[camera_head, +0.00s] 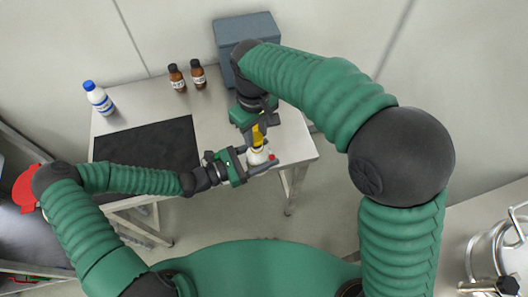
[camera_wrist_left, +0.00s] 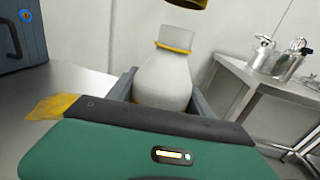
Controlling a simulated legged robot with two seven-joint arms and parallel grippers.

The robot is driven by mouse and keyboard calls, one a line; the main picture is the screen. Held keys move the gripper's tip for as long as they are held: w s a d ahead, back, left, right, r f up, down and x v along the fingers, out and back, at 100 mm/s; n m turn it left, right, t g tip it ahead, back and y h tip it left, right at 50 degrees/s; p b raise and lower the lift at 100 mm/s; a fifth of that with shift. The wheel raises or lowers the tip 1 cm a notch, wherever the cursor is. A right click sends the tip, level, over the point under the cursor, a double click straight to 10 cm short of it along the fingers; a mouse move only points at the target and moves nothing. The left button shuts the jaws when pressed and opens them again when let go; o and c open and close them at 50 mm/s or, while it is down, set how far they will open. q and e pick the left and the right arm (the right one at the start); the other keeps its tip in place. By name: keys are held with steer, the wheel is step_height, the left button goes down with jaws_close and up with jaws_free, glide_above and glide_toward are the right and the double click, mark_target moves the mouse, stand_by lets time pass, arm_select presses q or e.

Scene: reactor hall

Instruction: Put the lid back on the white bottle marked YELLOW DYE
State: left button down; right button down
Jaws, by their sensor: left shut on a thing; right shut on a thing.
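The white bottle (camera_head: 258,155) is near the front right of the steel table, and its label cannot be read. It also shows in the left wrist view (camera_wrist_left: 165,78), with an open neck and a yellow ring around it. My left gripper (camera_head: 253,161) is shut on the bottle's body, which stands nearly upright. My right gripper (camera_head: 257,126) comes from above and is shut on the yellow lid (camera_head: 257,135). In the left wrist view the lid (camera_wrist_left: 187,4) shows at the top edge, above and slightly right of the neck, apart from it.
Two brown bottles (camera_head: 187,77) and a white bottle with a blue cap (camera_head: 98,98) stand at the back of the table. A black mat (camera_head: 145,143) lies on the left, a grey-blue box (camera_head: 238,30) at the back. Metal vessels (camera_wrist_left: 285,57) stand on another table.

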mark_target(256, 156)
steer(key=shift+s+r, duration=0.1)
steer(key=shift+s, duration=0.05)
stand_by(0.3)
steer(key=shift+f, duration=0.95)
steer(key=shift+f, duration=0.55)
steer(key=m, duration=0.6)
steer(key=shift+m, duration=0.3)
